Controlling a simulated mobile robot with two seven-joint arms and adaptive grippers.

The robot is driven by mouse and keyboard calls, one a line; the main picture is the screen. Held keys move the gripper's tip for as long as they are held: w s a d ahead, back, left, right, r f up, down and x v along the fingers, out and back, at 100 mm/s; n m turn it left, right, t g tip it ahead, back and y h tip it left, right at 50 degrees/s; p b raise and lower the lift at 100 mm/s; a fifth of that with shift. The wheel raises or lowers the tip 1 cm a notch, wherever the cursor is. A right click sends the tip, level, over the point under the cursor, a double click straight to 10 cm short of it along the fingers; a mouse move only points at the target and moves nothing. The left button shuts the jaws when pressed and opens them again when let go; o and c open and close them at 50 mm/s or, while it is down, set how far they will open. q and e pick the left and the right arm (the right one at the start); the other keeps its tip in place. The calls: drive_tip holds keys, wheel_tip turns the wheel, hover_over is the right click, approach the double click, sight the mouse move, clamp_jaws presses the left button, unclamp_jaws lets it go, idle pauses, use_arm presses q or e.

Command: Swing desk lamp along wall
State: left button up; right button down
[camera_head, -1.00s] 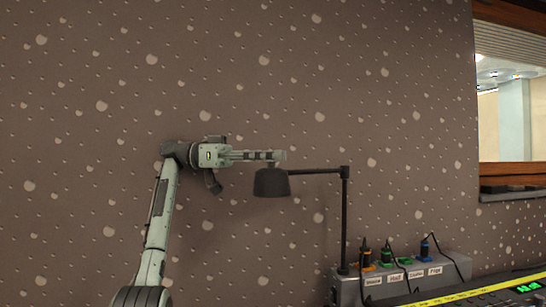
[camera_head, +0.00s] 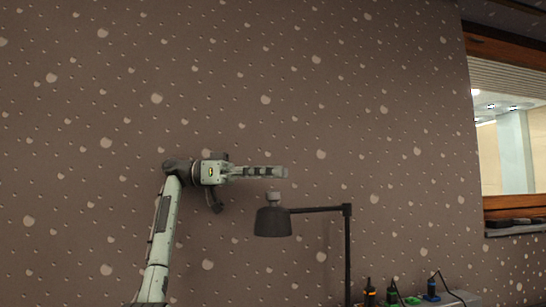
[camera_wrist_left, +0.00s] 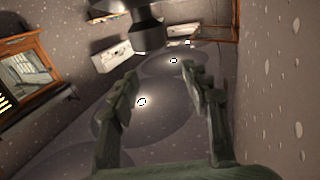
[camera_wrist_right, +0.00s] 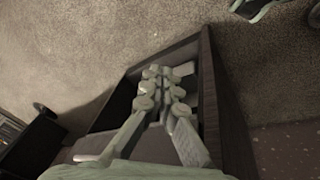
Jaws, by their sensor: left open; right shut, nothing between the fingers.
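The black desk lamp shows in the head view, with its shade (camera_head: 273,222) hanging at the left end of a level arm on an upright post (camera_head: 347,255). A small knob tops the shade. My left gripper (camera_head: 284,172) reaches in from the left just above the knob, with a small visible gap. In the left wrist view, the gripper (camera_wrist_left: 160,75) is open, nothing lies between its fingers, and the dark lamp (camera_wrist_left: 148,30) is beyond the tips at the top. My right gripper (camera_wrist_right: 166,75) is shut and empty in the right wrist view; it is outside the head view.
The spotted brown wall (camera_head: 130,60) runs behind the lamp. Several plugs with cables (camera_head: 392,292) stand right of the post. A wood-framed window (camera_head: 505,150) is at the right. Below my right gripper is a dark wooden frame (camera_wrist_right: 222,90).

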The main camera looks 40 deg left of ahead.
use_arm(q)
wheel_tip(320, 180, up, 5)
drive_tip(key=shift+r, duration=0.15)
